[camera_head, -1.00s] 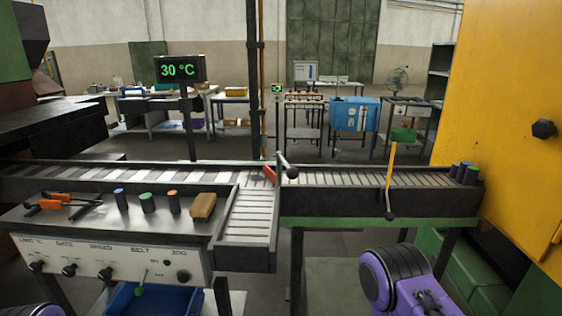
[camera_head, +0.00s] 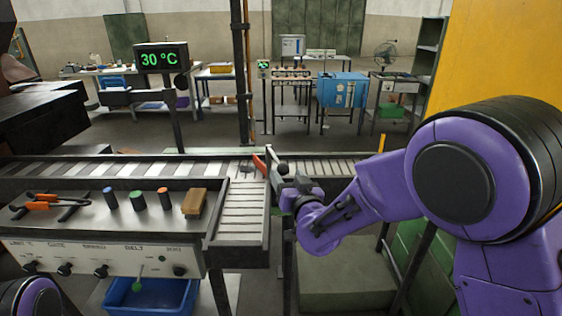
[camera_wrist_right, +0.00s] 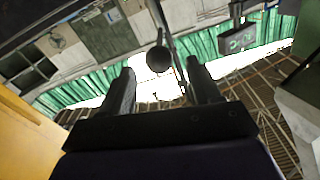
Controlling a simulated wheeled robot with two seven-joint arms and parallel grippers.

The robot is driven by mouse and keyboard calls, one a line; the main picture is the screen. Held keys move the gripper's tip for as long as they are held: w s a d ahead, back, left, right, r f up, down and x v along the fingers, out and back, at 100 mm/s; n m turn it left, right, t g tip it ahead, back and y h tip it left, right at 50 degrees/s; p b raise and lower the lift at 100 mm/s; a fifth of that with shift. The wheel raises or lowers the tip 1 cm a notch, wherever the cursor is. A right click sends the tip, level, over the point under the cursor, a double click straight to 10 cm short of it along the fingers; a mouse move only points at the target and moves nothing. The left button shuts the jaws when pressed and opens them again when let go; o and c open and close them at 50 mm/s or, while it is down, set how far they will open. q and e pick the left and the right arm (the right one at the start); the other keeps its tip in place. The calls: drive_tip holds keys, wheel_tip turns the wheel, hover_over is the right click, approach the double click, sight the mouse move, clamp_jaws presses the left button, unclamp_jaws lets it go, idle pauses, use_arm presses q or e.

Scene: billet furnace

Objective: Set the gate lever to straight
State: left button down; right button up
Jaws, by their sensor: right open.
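The gate lever's dark ball knob (camera_wrist_right: 158,58) on a thin rod shows in the right wrist view, between and slightly beyond my two open fingers. My right gripper (camera_wrist_right: 160,80) is open and apart from the knob as far as I can tell. In the head view my right gripper (camera_head: 284,182) is at the lever, beside the conveyor junction, and hides much of it. The orange-red gate flap (camera_head: 259,163) stands at an angle at the junction, just left of the gripper. My left gripper is out of view; only a purple part of that arm shows at bottom left.
The roller conveyor (camera_head: 120,170) runs across, with a side chute (camera_head: 240,212) coming forward. The control panel (camera_head: 95,255) at left carries tongs (camera_head: 45,203), several small cylinders and a wooden block (camera_head: 194,203). A blue bin (camera_head: 150,298) sits below. A yellow cabinet (camera_head: 500,50) stands at right.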

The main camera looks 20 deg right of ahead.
sight(281, 165)
drive_tip(key=w+p, duration=0.1)
drive_tip(key=w, duration=0.5)
drive_tip(key=shift+w+p, duration=0.4)
drive_tip(key=shift+f, duration=0.1)
clamp_jaws()
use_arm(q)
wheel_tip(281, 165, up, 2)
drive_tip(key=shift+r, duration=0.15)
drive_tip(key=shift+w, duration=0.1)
